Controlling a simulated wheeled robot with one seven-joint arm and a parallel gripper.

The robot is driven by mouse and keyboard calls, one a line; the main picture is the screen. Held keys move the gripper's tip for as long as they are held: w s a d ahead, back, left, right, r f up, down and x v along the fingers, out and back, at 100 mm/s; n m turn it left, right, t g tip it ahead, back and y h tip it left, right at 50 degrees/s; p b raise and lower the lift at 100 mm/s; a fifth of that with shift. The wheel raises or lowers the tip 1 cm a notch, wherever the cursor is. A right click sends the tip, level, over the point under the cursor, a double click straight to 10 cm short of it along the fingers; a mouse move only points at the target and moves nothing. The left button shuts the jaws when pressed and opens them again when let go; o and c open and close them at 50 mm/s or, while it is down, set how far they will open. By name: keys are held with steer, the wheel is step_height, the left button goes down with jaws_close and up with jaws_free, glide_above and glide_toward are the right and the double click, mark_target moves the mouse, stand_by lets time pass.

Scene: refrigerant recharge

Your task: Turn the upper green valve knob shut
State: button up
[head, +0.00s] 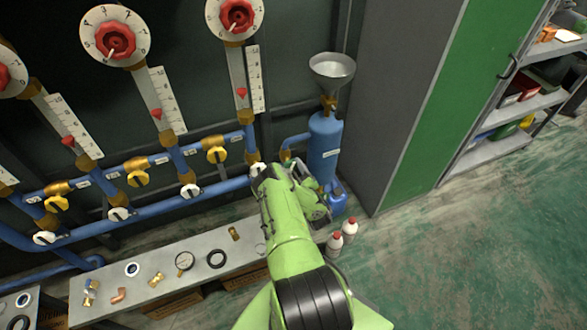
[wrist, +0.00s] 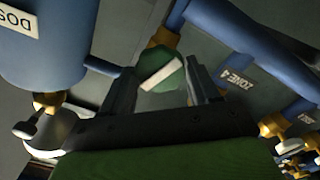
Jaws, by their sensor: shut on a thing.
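The green valve knob (wrist: 163,70) with a white bar across its face shows in the wrist view, on a brass fitting of a blue pipe. It sits between the two dark fingers of my gripper (wrist: 163,82), which is shut on it. In the head view my gripper (head: 292,172) is at the pipes just left of the blue tank. My green arm hides the knob there, and I cannot see any second green knob. The contact of the fingertips with the knob is partly hard to see.
A blue tank (head: 324,140) with a funnel (head: 332,68) stands right of the pipes. Yellow knobs (head: 138,178) and white-barred valves (head: 190,190) line the pipes at left. A bench (head: 205,240) with small parts is below. Two bottles (head: 349,227) stand on the floor. Open floor lies right.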

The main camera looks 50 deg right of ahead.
steer(key=shift+r+m+p, duration=0.1)
steer(key=shift+m+p, duration=0.55)
steer(key=shift+m, duration=1.55)
steer(key=shift+m+p, duration=0.75)
steer(key=shift+m, duration=0.05)
steer(key=m, duration=0.3)
steer(key=shift+p, duration=0.35)
